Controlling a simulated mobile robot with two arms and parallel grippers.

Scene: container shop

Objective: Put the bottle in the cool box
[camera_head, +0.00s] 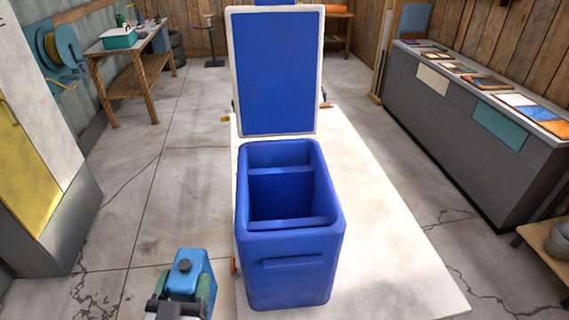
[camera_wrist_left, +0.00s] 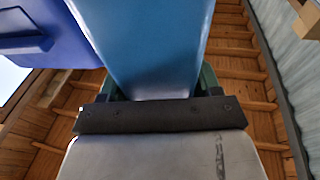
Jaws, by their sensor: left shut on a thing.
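A blue bottle (camera_head: 184,278) with a dark cap stands roughly upright at the bottom of the head view. My left gripper (camera_head: 187,290) is shut on it, with green fingers at its sides. In the left wrist view the bottle (camera_wrist_left: 148,45) rises from between the fingers (camera_wrist_left: 155,92). The blue cool box (camera_head: 290,268) stands just to the right of the bottle, apart from it in the head view. Its lid (camera_head: 275,72) is open and raised at the back. The inside looks empty, with a divider near the back. Part of the cool box (camera_wrist_left: 35,30) shows in the left wrist view.
The cool box stands on a pale table top (camera_head: 395,270) with bare room to its right. A grey counter (camera_head: 480,130) with panels is at the right. A wooden workbench (camera_head: 128,60) and a grey-yellow cabinet (camera_head: 45,170) are at the left.

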